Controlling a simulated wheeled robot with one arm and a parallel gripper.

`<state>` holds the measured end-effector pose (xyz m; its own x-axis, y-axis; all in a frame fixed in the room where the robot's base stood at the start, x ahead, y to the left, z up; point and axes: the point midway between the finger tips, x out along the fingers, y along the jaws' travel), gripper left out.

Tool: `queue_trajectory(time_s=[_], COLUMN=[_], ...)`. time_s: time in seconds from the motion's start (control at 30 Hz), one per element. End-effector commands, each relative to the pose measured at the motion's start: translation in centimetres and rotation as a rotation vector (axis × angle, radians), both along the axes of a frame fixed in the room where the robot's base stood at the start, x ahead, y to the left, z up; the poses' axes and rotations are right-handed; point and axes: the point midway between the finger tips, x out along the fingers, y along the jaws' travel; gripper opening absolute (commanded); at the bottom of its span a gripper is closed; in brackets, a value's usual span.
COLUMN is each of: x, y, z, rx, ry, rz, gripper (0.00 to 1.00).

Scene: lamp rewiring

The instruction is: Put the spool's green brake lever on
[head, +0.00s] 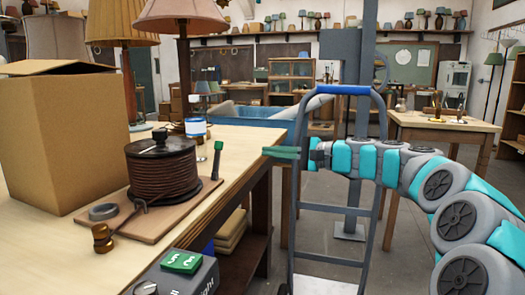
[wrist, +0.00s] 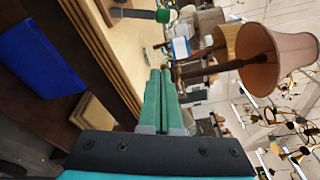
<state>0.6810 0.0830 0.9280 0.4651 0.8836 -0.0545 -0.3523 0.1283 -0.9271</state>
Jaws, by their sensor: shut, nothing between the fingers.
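The cable spool (head: 161,172), wound with brown cable, stands on a wooden board on the workbench. The brake lever (head: 217,161) is a dark upright bar with a green tip, at the right end of the board beside the spool. In the wrist view the lever (wrist: 140,14) shows at the top, its green knob towards the right. My gripper (head: 268,152) has green fingers and is off the bench's right edge, to the right of the lever and apart from it. In the wrist view the fingers (wrist: 160,73) lie together, shut and empty.
A cardboard box (head: 62,135) stands left of the spool. A grey box with a green switch (head: 181,262) is at the front. A white-and-blue can (head: 196,128) and lamps stand behind. A hand truck (head: 345,91) stands beside my arm, right of the bench.

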Motion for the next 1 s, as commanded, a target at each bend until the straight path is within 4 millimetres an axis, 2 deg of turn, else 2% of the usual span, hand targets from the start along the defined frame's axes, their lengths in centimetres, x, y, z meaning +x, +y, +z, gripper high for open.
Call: queue_trajectory(time_s=[0.2,0.47,0.7,1.0], x=[1.9,3.8,1.7,1.1], y=[3.8,7.7,9.2,9.9], z=[-0.2,-0.4,0.8,0.9], rx=[-0.002,-0.002,0.000,0.000], ry=[0.000,0.001,-0.002,0.001], rz=[0.001,0.002,0.000,0.000], gripper=[0.00,0.00,0.00,0.00])
